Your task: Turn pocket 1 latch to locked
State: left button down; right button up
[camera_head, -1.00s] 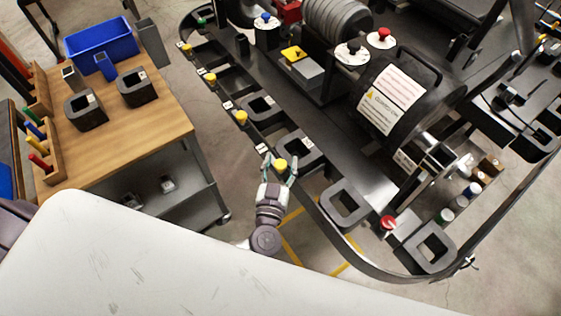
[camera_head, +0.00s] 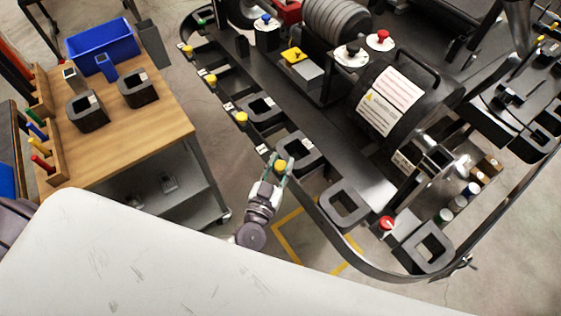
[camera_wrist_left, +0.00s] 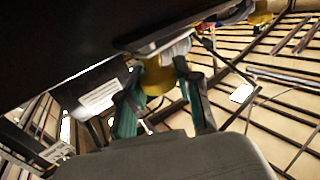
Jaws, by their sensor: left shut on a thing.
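A yellow latch knob (camera_head: 280,165) sits on the near rail of the black kart, beside a pocket holding a dark grey block (camera_head: 299,149). My left gripper (camera_head: 280,168) is shut on this knob, with a green-tipped finger on each side of it. In the left wrist view the yellow knob (camera_wrist_left: 156,78) shows between the two green fingers (camera_wrist_left: 162,100), under a dark panel. A pocket label (camera_head: 263,149) lies by the knob, too small to read. My right gripper is not in view.
More yellow knobs (camera_head: 241,118) line the rail toward the upper left. Grey square blocks (camera_head: 344,202) sit at the kart's near end, by a red knob (camera_head: 387,223). A wooden-topped bench (camera_head: 130,120) with a blue bin (camera_head: 101,45) stands at left, with floor between.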

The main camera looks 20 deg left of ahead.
pick_arm(q)
jog(key=m+h, duration=0.2)
jog(key=shift+a+f+h, duration=0.1)
jog(key=shift+h, duration=0.3)
jog(key=shift+f+m+g+h+b, duration=0.1)
jog(key=shift+m+g+h+b, duration=0.3)
jog(key=shift+m+h+b, duration=0.25)
jog(key=m+g+h+b, duration=0.3)
jog(key=h+b, duration=0.2)
jog(key=b, duration=0.2)
jog(key=m+g+h+b, duration=0.3)
jog(key=m+h+b, duration=0.1)
jog(key=b, duration=0.4)
jog(key=shift+w+f+g+h, duration=0.1)
jog(key=shift+f+g+h, duration=0.05)
jog(key=shift+g+h, duration=0.25)
jog(key=shift+m+g+b, duration=0.4)
jog(key=shift+m+b, duration=0.05)
jog(key=shift+b, duration=0.05)
jog(key=shift+r+m+g+h, duration=0.3)
jog(key=shift+m+g+h, duration=0.45)
jog(key=shift+g, duration=0.35)
jog(key=shift+r+m+g+h+p, duration=0.1)
jog(key=shift+m+g+h+p, duration=0.25)
jog(key=shift+m+g, duration=0.75)
jog(key=shift+m+g+h+p, duration=0.2)
jog(key=shift+m+g+h, duration=0.25)
jog(key=shift+g, duration=1.05)
jog(key=c, duration=0.8)
grip_release()
